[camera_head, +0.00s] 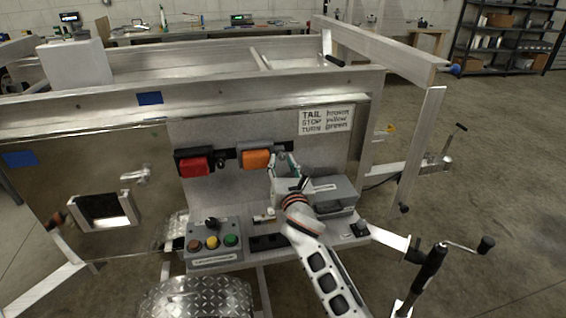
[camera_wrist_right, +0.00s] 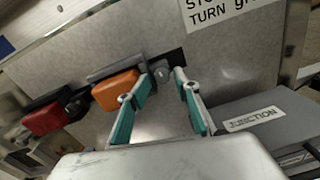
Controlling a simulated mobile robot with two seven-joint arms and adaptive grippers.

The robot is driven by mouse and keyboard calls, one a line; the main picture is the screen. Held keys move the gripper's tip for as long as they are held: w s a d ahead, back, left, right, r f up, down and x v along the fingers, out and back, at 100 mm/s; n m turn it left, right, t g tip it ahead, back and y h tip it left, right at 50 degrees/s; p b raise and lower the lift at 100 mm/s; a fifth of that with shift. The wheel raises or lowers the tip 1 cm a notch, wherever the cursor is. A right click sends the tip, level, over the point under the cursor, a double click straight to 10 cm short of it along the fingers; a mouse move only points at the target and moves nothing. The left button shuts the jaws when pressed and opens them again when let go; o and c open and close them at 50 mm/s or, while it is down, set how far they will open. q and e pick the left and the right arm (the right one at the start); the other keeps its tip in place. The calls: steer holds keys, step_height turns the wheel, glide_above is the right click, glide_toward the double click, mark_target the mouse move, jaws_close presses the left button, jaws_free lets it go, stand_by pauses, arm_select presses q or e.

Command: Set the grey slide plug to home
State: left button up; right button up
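A small grey round part, which looks like the grey slide plug (camera_wrist_right: 162,73), sits on the dark rail just right of the orange lamp (camera_wrist_right: 116,88) in the right wrist view. My right gripper (camera_wrist_right: 165,78) points at the panel, with one teal finger on each side of this part and visible gaps beside it. It is open, and I see no clear contact. In the head view my right gripper (camera_head: 282,160) is in front of the panel beside the orange lamp (camera_head: 256,159), and the plug is too small to make out there. My left gripper is out of view.
A red lamp (camera_head: 195,166) is further left on the panel. A grey junction box (camera_head: 335,192) is right of my gripper. A control box with coloured buttons (camera_head: 212,245) stands lower left. A lettered label (camera_head: 325,121) is above right.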

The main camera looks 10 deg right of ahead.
steer(key=shift+a+r, duration=0.1)
steer(key=s, duration=0.8)
stand_by(0.4)
steer(key=s+d+f+m+g+y, duration=0.1)
steer(key=s+d+f+m+g, duration=0.1)
steer(key=s+f+m, duration=0.55)
steer(key=s+d+f+m+g, duration=0.15)
steer(key=s+f+m, duration=0.35)
steer(key=f, duration=0.5)
steer(key=s+d+f+m+g, duration=0.1)
steer(key=s+f+m, duration=0.3)
steer(key=s, duration=0.3)
steer(key=s+d+f+m+g+y+p, duration=0.1)
steer(key=s+f+m, duration=0.3)
steer(key=s+m, duration=0.3)
steer(key=s+d+f+m+g, duration=0.1)
steer(key=s+f+m+g, duration=0.1)
steer(key=s+m, duration=0.4)
steer(key=shift+s+d+f+y, duration=0.3)
steer(key=shift+s+f, duration=0.3)
steer(key=shift+f, duration=0.3)
steer(key=shift+m, duration=0.25)
